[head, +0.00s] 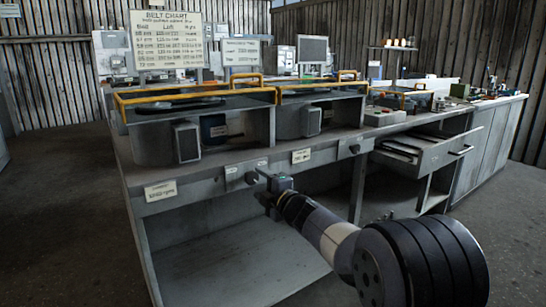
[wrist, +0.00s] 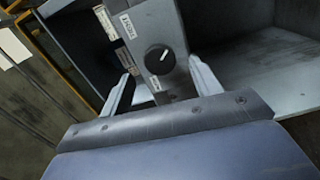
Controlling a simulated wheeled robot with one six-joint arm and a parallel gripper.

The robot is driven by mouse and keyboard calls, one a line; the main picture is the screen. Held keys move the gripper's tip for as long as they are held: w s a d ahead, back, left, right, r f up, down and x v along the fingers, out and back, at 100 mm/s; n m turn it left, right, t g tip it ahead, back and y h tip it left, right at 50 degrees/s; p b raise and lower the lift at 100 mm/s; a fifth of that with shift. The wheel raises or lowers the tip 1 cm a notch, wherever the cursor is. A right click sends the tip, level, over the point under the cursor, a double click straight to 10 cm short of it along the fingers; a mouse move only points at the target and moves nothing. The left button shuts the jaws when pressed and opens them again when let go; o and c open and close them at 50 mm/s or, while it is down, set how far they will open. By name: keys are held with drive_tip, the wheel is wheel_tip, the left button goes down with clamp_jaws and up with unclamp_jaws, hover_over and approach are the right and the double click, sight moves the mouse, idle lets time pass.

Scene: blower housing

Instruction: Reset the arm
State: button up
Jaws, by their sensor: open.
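My gripper (head: 268,181) is at the front of the grey workbench (head: 222,163), close to its front panel, with my arm reaching in from the lower right. In the wrist view my gripper (wrist: 161,68) shows two pale fingers spread apart, with nothing held between them. A black round knob (wrist: 157,59) on a grey panel appears between and beyond the fingers. The same front panel carries a small knob (head: 250,178) just left of my gripper in the head view. I cannot tell how far the fingertips are from the panel.
Two blower housings with yellow rails (head: 195,94) stand on the bench. An open drawer (head: 425,150) juts out at the right. Open shelves lie under the bench top. A belt chart (head: 167,40) stands behind. The floor (head: 60,200) at left is clear.

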sight(253, 178)
drive_tip(key=v, duration=0.6)
drive_tip(key=x, duration=1)
drive_tip(key=shift+a, duration=0.1)
drive_tip(key=shift+w+r+m+p, duration=0.15)
drive_tip(key=shift+m+p, duration=0.15)
drive_tip(key=m+p, duration=0.4)
drive_tip(key=m, duration=0.1)
drive_tip(key=shift+r+m, duration=0.1)
drive_tip(key=shift+m, duration=0.3)
drive_tip(key=m+p, duration=0.4)
drive_tip(key=m, duration=0.1)
drive_tip(key=m+p, duration=0.6)
drive_tip(key=shift+m, duration=0.4)
drive_tip(key=shift+m+p, duration=1.1)
drive_tip(key=shift+m, duration=0.1)
drive_tip(key=shift+f, duration=0.2)
